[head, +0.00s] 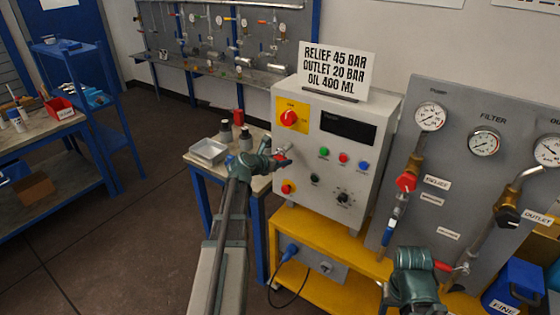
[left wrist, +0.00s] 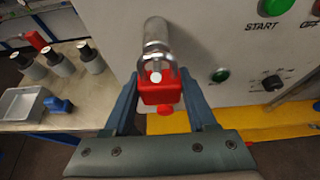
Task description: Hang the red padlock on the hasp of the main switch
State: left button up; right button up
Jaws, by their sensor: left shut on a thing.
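The red padlock (left wrist: 160,92) is between the fingers of my left gripper (left wrist: 162,104), its grey shackle pointing up, away from the gripper. A metal hasp (left wrist: 155,32) stands out from the grey cabinet. Its lower end overlaps the shackle in the left wrist view; I cannot tell if the shackle passes through it. In the head view my left gripper (head: 280,158) is at the cabinet's left side, below the main switch (head: 291,118), a red knob on a yellow plate. The padlock is mostly hidden there. My right gripper (head: 436,266) is low before the gauge panel; its fingers are unclear.
The control cabinet (head: 365,162) stands on a yellow bench (head: 315,232). A side table holds a metal tray (head: 208,151), dark-capped bottles (head: 225,131) and a red object (head: 238,117). The gauge panel (head: 455,135) with pipes and valves is at right. Open floor lies at left.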

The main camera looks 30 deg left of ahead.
pick_arm(q)
jog(key=o, duration=1.4)
jog(key=shift+o, duration=0.2)
jog(key=shift+s, duration=0.15)
jog(key=p+v, duration=0.6)
jog(key=v, duration=0.7)
jog(key=shift+s+r, duration=0.15)
jog(key=shift+s, duration=0.1)
jog(key=shift+a, duration=0.15)
